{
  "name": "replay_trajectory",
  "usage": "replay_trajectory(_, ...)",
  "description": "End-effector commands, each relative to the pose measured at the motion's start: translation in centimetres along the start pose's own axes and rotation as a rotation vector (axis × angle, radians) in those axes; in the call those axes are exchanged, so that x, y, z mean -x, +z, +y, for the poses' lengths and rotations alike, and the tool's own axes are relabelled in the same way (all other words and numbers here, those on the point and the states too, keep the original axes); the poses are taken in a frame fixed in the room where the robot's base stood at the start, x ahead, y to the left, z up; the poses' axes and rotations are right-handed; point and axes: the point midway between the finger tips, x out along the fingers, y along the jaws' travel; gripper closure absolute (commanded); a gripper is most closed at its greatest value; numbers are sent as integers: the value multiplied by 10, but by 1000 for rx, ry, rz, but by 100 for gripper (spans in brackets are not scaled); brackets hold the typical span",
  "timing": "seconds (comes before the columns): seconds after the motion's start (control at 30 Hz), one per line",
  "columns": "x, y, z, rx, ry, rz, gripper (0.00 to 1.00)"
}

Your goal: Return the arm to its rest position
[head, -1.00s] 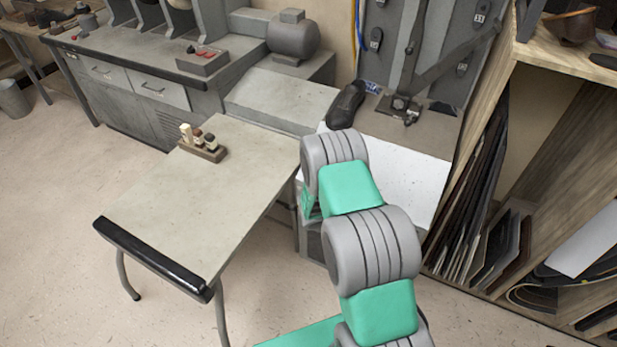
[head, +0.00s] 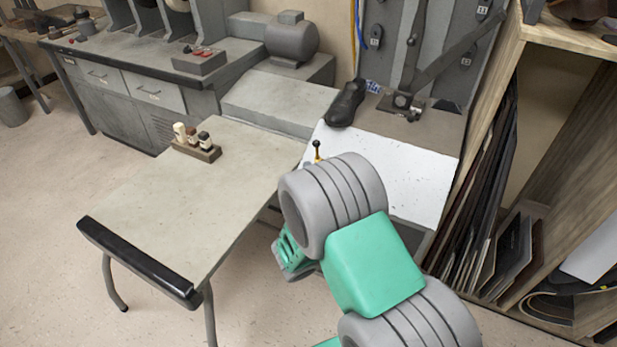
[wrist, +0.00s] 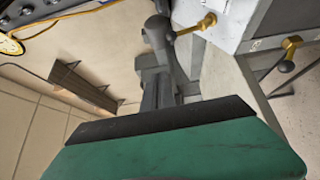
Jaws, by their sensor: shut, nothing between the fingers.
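My arm, in grey and green segments, reaches up from the lower right of the head view and bends down between the table and the white-topped machine. The green end part near my gripper (wrist: 170,140) shows partly behind a grey joint in the head view, with the fingertips hidden. In the wrist view my gripper's green body with a dark edge fills the bottom. It is shut and holds nothing. No object is touching it that I can see.
A brass lever with a dark knob (head: 317,150) rises close to my arm. Leaning sheets (head: 480,200) fill the right.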

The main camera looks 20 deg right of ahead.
Motion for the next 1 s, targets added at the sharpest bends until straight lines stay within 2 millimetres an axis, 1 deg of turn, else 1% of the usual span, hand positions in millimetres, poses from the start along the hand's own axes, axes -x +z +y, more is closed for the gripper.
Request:
replay_trajectory(0.13, 6, 0, 1, -1, 0, -1, 100)
replay_trajectory(0.5, 5, 2, 2, -6, -2, -7, 100)
replay_trajectory(0.57, 3, 8, 10, -39, -9, -33, 100)
replay_trajectory(0.63, -1, 23, 26, -133, -39, -106, 100)
replay_trajectory(0.67, -3, 31, 35, -194, -60, -150, 100)
replay_trajectory(0.73, -2, 50, 54, -378, -134, -269, 100)
replay_trajectory(0.8, 9, 58, 68, -586, -240, -385, 100)
replay_trajectory(0.87, 25, 56, 77, -751, -347, -471, 100)
replay_trajectory(0.9, 39, 49, 83, -850, -427, -519, 100)
replay_trajectory(0.97, 66, 34, 95, -980, -557, -582, 100)
replay_trajectory(1.0, 87, 21, 105, -1050, -648, -617, 100)
